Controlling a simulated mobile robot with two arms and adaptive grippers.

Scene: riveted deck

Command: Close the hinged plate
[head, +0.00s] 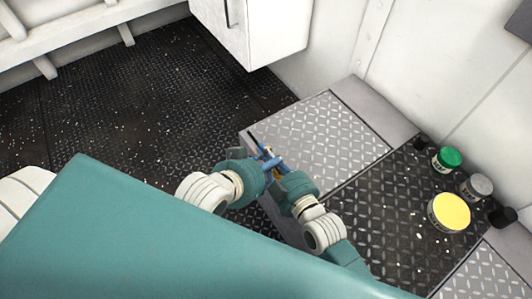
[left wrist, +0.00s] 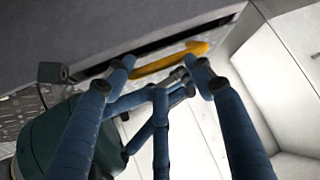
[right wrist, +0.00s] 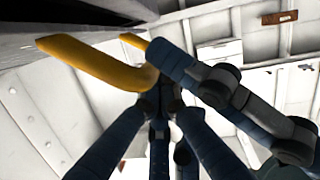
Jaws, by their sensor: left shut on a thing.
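The hinged plate (head: 335,140) is a silver tread panel on a grey base; in the head view it looks nearly flat, with a dark gap near its left corner. Its yellow handle shows in the left wrist view (left wrist: 165,63) and, closer, in the right wrist view (right wrist: 90,62). My left gripper (head: 264,165) is at the plate's near-left edge, its fingers shut on the handle. My right gripper (head: 276,172) is beside it, fingertips close together near the handle's bend; contact is unclear. The grippers overlap and partly hide the handle.
A dark tread panel (head: 385,215) to the right carries a green-lidded can (head: 447,158), a grey can (head: 475,187) and a yellow-topped can (head: 450,212). A white cabinet (head: 250,30) hangs behind. The dark floor (head: 130,110) at left is open.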

